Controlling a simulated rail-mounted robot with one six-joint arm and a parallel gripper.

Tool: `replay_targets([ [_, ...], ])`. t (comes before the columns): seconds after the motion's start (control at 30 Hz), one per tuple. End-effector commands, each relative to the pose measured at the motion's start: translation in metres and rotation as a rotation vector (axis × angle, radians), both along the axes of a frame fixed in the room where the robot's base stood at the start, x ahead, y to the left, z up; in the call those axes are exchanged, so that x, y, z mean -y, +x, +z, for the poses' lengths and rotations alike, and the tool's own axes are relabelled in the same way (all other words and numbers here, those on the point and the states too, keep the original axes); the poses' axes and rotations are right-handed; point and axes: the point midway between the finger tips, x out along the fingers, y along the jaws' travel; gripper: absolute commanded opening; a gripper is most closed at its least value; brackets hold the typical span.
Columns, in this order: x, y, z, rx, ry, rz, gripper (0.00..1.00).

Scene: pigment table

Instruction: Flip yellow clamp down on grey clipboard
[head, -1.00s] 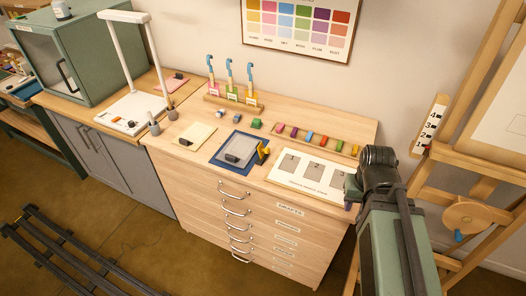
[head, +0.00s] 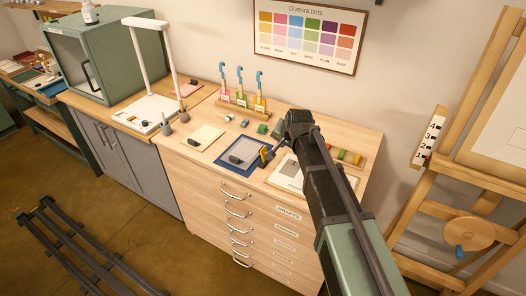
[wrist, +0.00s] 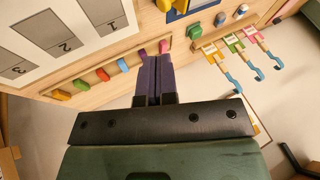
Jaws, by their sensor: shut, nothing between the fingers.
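The grey clipboard (head: 242,148) lies flat on the cabinet top, framed by a blue border, with a dark block on it. The yellow clamp (head: 265,153) stands up at its right edge. My gripper (head: 271,157) is close to the right of the clamp; whether they touch is hard to tell. In the wrist view my gripper (wrist: 154,62) is shut and empty, its dark purple fingers together. There the clamp (wrist: 164,5) is cut off by the top edge, beyond the fingertips, beside a blue edge.
A card with numbered grey squares (wrist: 71,45) lies to the right of the clipboard, partly behind my arm. A tray of coloured blocks (head: 345,156) is behind it. A green block (head: 262,128) and a rack of blue-hooked tools (head: 240,104) stand behind the clipboard.

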Motion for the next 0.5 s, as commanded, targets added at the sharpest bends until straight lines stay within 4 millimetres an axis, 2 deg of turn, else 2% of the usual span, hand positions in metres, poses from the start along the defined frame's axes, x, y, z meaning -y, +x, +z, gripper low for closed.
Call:
replay_targets([
  [0.27,-0.001,0.002,-0.007,-0.001,-0.002,0.001,0.00],
  [0.5,-0.009,0.020,-0.042,-0.002,-0.003,0.003,0.00],
])
